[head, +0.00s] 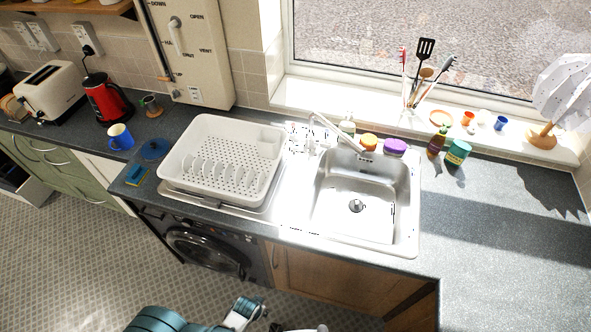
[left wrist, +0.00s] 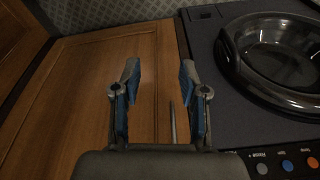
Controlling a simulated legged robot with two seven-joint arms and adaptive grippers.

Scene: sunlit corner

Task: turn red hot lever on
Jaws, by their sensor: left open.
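The sink tap (head: 335,130) is a pale metal spout arching over the left back corner of the steel sink (head: 408,215). Its base is washed out by sunlight, so I cannot make out a red hot lever there. My left gripper (left wrist: 158,75) is open and empty in the left wrist view, its two blue-padded fingers apart in front of a wooden cupboard door (left wrist: 80,95). In the head view my left arm shows at the bottom edge, below the counter front and well away from the tap. My right gripper is not in view.
A white dish rack (head: 200,180) stands left of the sink. A soap bottle (head: 347,124), an orange-lidded jar (head: 369,141) and a purple-lidded jar (head: 395,146) stand behind it. A washing machine (head: 205,248) is below the counter.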

